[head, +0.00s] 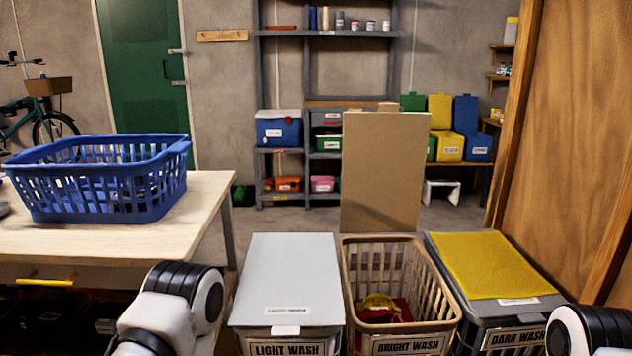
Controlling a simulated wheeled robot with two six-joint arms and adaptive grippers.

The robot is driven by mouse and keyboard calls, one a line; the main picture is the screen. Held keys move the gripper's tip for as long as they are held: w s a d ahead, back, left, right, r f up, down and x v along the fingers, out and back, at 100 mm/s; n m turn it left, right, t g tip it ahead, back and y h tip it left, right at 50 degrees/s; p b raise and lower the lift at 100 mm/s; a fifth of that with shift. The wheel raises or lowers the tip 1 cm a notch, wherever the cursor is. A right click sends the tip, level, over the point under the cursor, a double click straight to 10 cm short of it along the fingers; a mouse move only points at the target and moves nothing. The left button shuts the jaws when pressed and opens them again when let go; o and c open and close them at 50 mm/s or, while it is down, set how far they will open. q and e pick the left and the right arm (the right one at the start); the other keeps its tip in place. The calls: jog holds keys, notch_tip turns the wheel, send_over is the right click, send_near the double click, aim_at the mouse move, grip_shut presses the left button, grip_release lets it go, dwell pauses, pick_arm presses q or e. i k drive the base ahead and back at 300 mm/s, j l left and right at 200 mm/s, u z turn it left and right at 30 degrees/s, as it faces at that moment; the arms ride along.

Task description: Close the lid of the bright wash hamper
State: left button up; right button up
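The bright wash hamper (447,300) is a tan slatted basket in the front middle of the head view, with a "BRIGHT WASH" label on its front. Its flat tan lid (385,165) stands upright at the hamper's back edge, so the hamper is open. Yellow and red cloth lies inside. Only rounded white and black links of my two arms show, at the bottom left of centre and bottom right. Neither gripper is in the picture.
The light wash hamper (288,270) stands close on the left with its grey lid shut. The dark wash hamper (455,320) stands close on the right, its lid shut under a yellow cloth (490,263). A table (215,195) with a blue basket (100,180) is at left.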

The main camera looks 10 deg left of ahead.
aim_at(384, 151)
jog(key=i+l+u, duration=0.5)
jog(key=i+l, duration=0.2)
jog(key=i+l+u, duration=0.25)
jog(key=l, duration=0.3)
jog(key=i, duration=0.05)
